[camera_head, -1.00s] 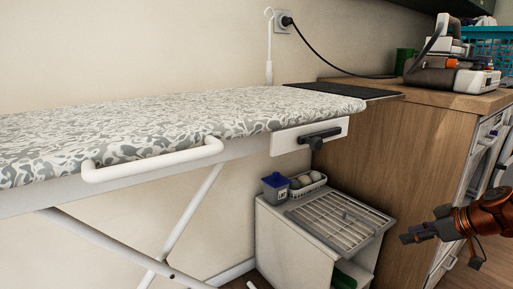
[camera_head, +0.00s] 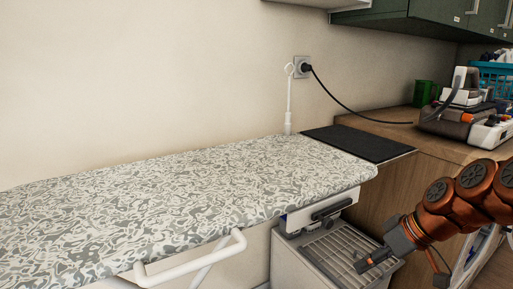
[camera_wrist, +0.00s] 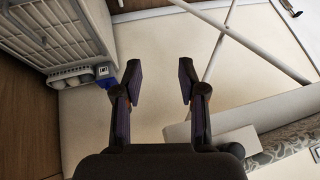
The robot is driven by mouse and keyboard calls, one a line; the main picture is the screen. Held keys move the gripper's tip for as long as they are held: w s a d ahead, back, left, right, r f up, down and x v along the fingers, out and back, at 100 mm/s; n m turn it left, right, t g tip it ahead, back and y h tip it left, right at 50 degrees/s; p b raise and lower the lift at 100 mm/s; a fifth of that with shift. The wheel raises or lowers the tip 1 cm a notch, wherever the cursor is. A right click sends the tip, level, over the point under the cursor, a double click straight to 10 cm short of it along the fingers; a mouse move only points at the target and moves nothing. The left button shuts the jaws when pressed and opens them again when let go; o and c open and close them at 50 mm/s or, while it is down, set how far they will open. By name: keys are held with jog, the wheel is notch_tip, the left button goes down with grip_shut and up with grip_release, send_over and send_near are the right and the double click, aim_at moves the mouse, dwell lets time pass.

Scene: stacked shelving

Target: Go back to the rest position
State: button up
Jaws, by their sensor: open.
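My gripper (camera_head: 374,262) is at the lower right of the head view, on the orange arm, in front of the shelf unit beside the ironing board. In the wrist view my gripper (camera_wrist: 161,84) shows two dark fingers spread apart with nothing between them. Past the fingers is the bare cream wall. The ironing board (camera_head: 180,195), with a grey and white patterned cover, stands left of my gripper.
A small shelf unit (camera_head: 320,255) with a slatted top stands below the board's right end. A wooden counter (camera_head: 440,146) carries a steam iron station (camera_head: 462,118). Green cabinets (camera_head: 420,22) hang above. A white rail (camera_head: 190,266) juts from the board's front edge.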

jog(key=s+a+r+m+g+h+p, duration=0.25)
jog(key=s+a+r+p, duration=0.55)
jog(key=s+r+p, duration=0.6)
jog(key=s+d+r+m+g+h+p, duration=0.1)
jog(key=s+r+m+g+h+p, duration=0.1)
jog(key=s+r+p, duration=0.8)
jog(key=s+m+h+p, duration=0.1)
jog(key=m+p, duration=0.1)
jog(key=p, duration=0.4)
jog(key=shift+s+d+g, duration=0.15)
jog(key=shift+s+g, duration=0.15)
jog(key=shift+g, duration=0.05)
jog(key=shift+f, duration=0.1)
